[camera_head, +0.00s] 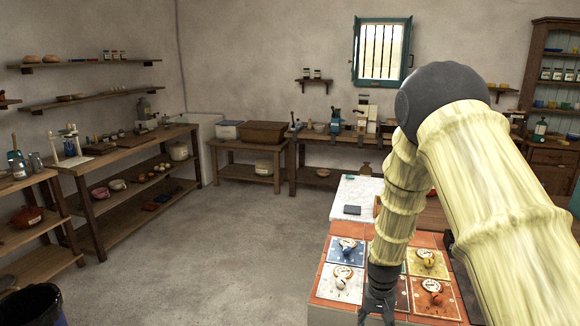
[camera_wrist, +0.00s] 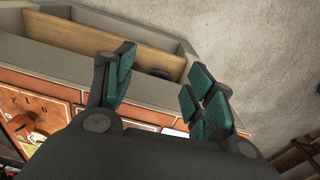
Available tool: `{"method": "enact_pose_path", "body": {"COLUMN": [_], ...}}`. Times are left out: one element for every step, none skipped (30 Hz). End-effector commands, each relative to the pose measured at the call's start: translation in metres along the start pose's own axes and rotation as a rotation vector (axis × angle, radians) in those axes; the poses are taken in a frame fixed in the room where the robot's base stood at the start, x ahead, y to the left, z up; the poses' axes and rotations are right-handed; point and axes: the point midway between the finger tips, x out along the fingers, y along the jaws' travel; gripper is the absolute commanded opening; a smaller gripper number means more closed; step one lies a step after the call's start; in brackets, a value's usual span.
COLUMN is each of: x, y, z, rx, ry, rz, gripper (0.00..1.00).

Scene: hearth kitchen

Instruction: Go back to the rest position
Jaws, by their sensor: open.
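My gripper (camera_head: 378,308) hangs at the bottom of the head view, at the lower end of my arm, in front of the tiled counter. In the wrist view its two fingers with green pads (camera_wrist: 160,78) stand apart, with nothing between them. Beyond the fingers in the wrist view lies a grey-edged recess with a wooden board (camera_wrist: 105,38). A small dark round thing shows partly behind the fingers there. My arm hides part of the counter in the head view.
The counter has a blue tile (camera_head: 333,254), a yellow tile (camera_head: 414,268) and other coloured tiles bearing small dials and knobs. A white slab (camera_head: 357,190) with a dark block (camera_head: 351,210) lies behind. Shelved benches (camera_head: 110,163) line the left wall. The grey floor (camera_head: 210,250) is clear.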

Motion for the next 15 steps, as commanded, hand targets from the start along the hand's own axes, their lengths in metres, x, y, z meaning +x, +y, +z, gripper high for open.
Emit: {"method": "enact_pose_path", "body": {"x": [0.023,0.035,0.052,0.065,0.077,0.092,0.102,0.113,0.125,0.134,0.143,0.153,0.16,0.166,0.174], "y": [0.005,0.007,0.012,0.015,0.019,0.023,0.027,0.03,0.034,0.037,0.04,0.044,0.047,0.05,0.054], "z": [0.017,0.027,0.042,0.054,0.066,0.084,0.097,0.111,0.13,0.144,0.159,0.179,0.196,0.211,0.233], "rx": [-0.008,-0.014,-0.023,-0.03,-0.037,-0.048,-0.055,-0.062,-0.073,-0.082,-0.092,-0.103,-0.111,-0.119,-0.131], "ry": [-0.012,-0.013,-0.014,-0.014,-0.014,-0.016,-0.014,-0.014,-0.015,-0.015,-0.015,-0.016,-0.017,-0.017,-0.018], "rz": [0.006,0.008,0.012,0.014,0.016,0.018,0.019,0.02,0.021,0.021,0.021,0.019,0.018,0.016,0.013], "gripper": [0.54,0.54,0.54,0.54,0.54,0.54,0.54,0.54,0.54,0.54,0.54,0.54,0.54,0.54,0.54]}}
